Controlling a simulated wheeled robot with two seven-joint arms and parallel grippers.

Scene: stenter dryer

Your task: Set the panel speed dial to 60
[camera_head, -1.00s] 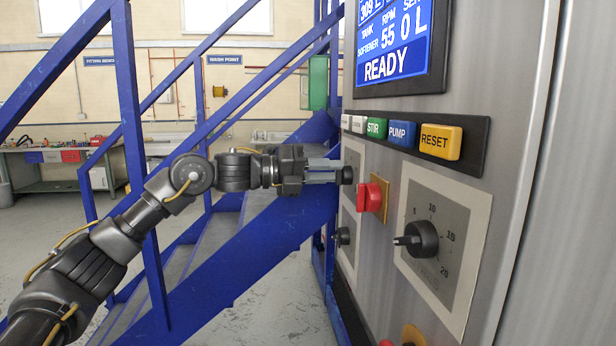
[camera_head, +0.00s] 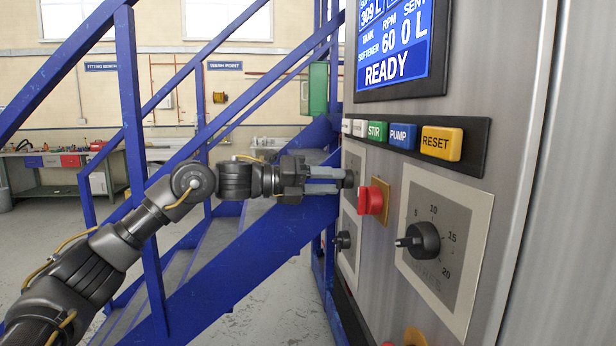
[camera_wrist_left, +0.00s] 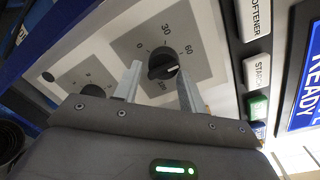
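The speed dial is a black round knob (camera_wrist_left: 163,65) on a grey plate with printed marks including 30 and 60. Its white pointer mark faces the lower right in the left wrist view. In the head view the dial (camera_head: 349,178) shows at the panel's left edge. The blue display (camera_head: 394,45) reads RPM 60 and READY. My left gripper (camera_head: 337,181) points at the dial. In the left wrist view its two fingertips (camera_wrist_left: 158,70) stand apart on either side of the knob, with slight gaps visible. My right gripper is out of view.
A red switch (camera_head: 371,200) sits just right of the dial. A row of buttons, including yellow RESET (camera_head: 441,142), runs above. A larger dial (camera_head: 423,239) is to the right, a lower knob (camera_head: 343,240) below. Blue stair rails (camera_head: 130,120) stand behind my arm.

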